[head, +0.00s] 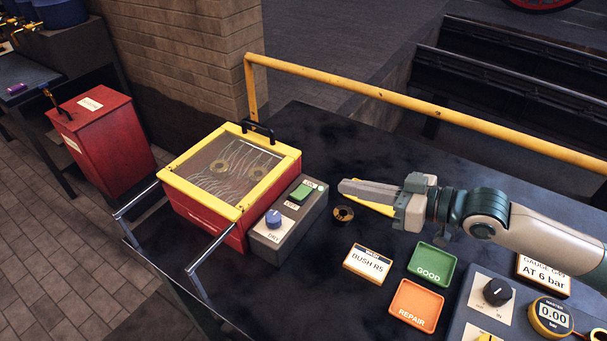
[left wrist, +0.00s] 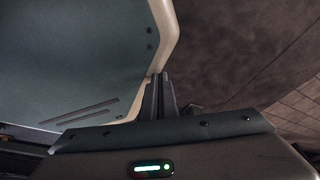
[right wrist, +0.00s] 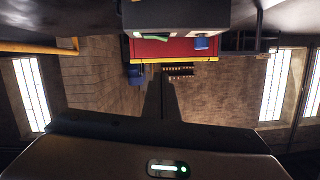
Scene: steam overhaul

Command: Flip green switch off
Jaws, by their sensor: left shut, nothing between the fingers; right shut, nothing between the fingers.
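The green switch (head: 301,192) is on top of a grey control box (head: 268,237), beside a blue knob (head: 273,218). Small labels sit at both ends of the switch; I cannot tell its position for sure. My right gripper (head: 342,188) is shut and empty, to the right of the switch and apart from it, pointing left. In the right wrist view its closed fingers (right wrist: 163,85) point toward the box, and the green switch (right wrist: 152,38) shows at its edge. My left gripper (left wrist: 163,80) is shut and empty in the left wrist view.
A red washer box (head: 207,216) with a yellow-framed clear lid stands left of the control box. A bushing (head: 343,213), a BUSH RS sign (head: 368,264), a green GOOD tray (head: 432,264) and an orange REPAIR tray (head: 416,305) lie on the dark table. A yellow rail (head: 400,108) runs behind.

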